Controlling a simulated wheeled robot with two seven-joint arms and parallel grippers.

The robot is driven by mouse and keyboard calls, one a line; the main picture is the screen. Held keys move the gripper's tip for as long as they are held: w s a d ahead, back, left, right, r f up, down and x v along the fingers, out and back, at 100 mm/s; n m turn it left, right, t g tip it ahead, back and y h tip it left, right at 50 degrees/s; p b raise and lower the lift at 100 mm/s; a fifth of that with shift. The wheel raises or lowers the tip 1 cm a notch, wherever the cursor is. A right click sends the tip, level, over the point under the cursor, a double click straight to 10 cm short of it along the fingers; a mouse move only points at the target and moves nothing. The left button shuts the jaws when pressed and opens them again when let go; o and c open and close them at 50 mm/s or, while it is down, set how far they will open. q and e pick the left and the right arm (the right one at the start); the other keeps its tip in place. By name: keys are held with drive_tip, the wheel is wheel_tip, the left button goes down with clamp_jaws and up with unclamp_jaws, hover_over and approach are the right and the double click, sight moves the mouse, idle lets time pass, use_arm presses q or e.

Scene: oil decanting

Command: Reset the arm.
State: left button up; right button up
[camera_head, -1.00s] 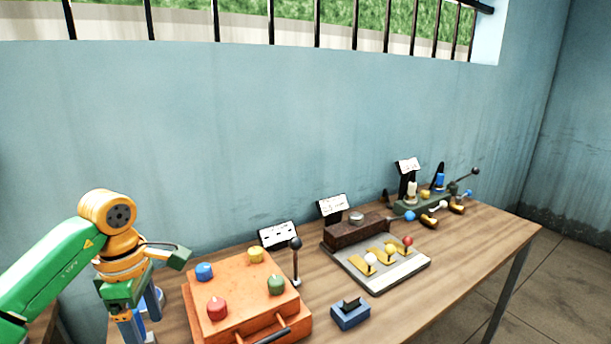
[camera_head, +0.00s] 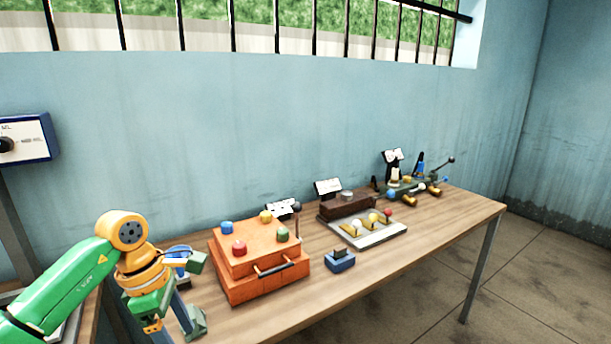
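My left arm comes in from the lower left, green with an orange wrist. My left gripper (camera_head: 178,328) hangs at the left end of the wooden table, left of the orange box. It points down, with its two fingers spread apart and nothing seen between them. My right arm and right gripper are not in view.
The wooden table (camera_head: 420,238) holds an orange box (camera_head: 262,284) with coloured knobs, a small blue block (camera_head: 340,262), a grey tray device (camera_head: 372,238) and a lever device (camera_head: 412,188) at the far end. A blue-framed panel (camera_head: 25,140) is at left.

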use_arm(q)
drive_tip(key=w+d+f+n+t+h, duration=0.2)
drive_tip(key=d+f+n+h, duration=0.2)
drive_tip(key=d+n+h, duration=0.4)
drive_tip(key=w+d+f+n+t+h, duration=0.3)
drive_tip(key=d+f+n+h, duration=0.2)
drive_tip(key=d, duration=0.5)
drive_tip(key=w+a+f+n+t+y, duration=0.1)
drive_tip(key=a+f+n+t+y, duration=0.5)
drive_tip(key=f+n, duration=0.8)
drive_tip(key=s+a+f+n+g+y, duration=0.1)
drive_tip(key=s+a+f+n+y, duration=0.25)
drive_tip(key=s+f+n, duration=0.3)
drive_tip(key=s+a+f+n+y, duration=0.3)
drive_tip(key=s+a+f+n, duration=0.15)
drive_tip(key=f+n, duration=0.3)
drive_tip(key=s+f+n+g+y, duration=0.1)
drive_tip(key=s+f+n+g, duration=0.1)
drive_tip(key=s, duration=0.7)
drive_tip(key=s+a+f+n+g+y, duration=0.1)
drive_tip(key=s+f+n+g, duration=0.2)
drive_tip(key=s, duration=0.7)
drive_tip(key=s+a+f+n+g+y, duration=0.1)
drive_tip(key=s+f+n+g, duration=0.2)
drive_tip(key=s+f, duration=0.3)
drive_tip(key=s+g, duration=0.1)
drive_tip(key=s, duration=0.3)
drive_tip(key=shift+s, duration=0.15)
drive_tip(key=shift+a, duration=0.1)
